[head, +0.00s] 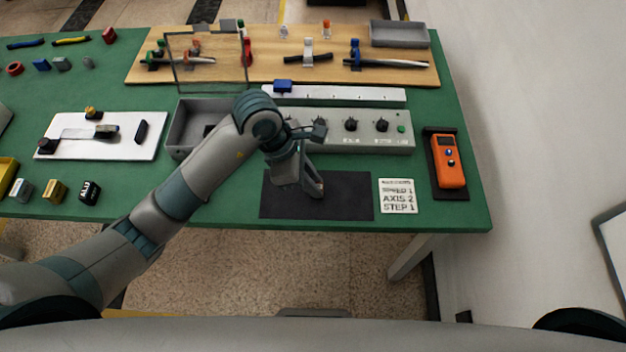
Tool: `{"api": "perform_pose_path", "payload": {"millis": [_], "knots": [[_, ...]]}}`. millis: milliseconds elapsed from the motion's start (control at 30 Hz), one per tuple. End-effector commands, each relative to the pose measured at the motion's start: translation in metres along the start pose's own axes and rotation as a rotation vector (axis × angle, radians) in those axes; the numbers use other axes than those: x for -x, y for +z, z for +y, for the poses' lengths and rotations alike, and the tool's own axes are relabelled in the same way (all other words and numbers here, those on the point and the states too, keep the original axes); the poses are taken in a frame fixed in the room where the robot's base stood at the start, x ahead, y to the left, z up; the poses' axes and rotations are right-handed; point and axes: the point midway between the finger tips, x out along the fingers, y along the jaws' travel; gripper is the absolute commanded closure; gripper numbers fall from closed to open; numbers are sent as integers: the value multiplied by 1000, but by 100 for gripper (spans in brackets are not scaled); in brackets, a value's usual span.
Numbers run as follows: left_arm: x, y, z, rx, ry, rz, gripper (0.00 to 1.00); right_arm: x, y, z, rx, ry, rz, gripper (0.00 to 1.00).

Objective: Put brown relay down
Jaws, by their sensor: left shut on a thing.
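My left gripper (300,190) points down over the black mat (345,197) at the front of the green table. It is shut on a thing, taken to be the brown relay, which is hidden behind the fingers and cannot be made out. Whether it touches the mat cannot be told. My right gripper is not in view.
Behind the mat stands a grey control panel (403,143) with black knobs. A white card (398,196) and an orange meter (447,160) lie right. The mat's right part is clear.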

Motion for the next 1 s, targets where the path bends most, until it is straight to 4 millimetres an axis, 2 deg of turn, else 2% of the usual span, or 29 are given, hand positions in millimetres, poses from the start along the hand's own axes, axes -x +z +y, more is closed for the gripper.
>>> {"api": "perform_pose_path", "payload": {"millis": [33,67,100,133,467,667,733,833,900,1000], "knots": [[0,0,0,0,0,0,100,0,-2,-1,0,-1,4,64],[0,0,0,0,0,0,77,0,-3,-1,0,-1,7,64],[0,0,0,0,0,0,67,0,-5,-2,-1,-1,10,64],[0,0,0,0,0,0,65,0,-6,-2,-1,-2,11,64],[0,0,0,0,0,0,65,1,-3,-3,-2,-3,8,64],[3,1,0,1,-1,0,65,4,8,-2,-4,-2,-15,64],[6,1,0,0,1,0,65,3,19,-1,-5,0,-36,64],[20,1,1,-2,4,0,65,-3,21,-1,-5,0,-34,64],[32,0,1,-3,5,1,65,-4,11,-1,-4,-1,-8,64],[51,0,1,-4,5,0,65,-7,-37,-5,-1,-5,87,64]]}}
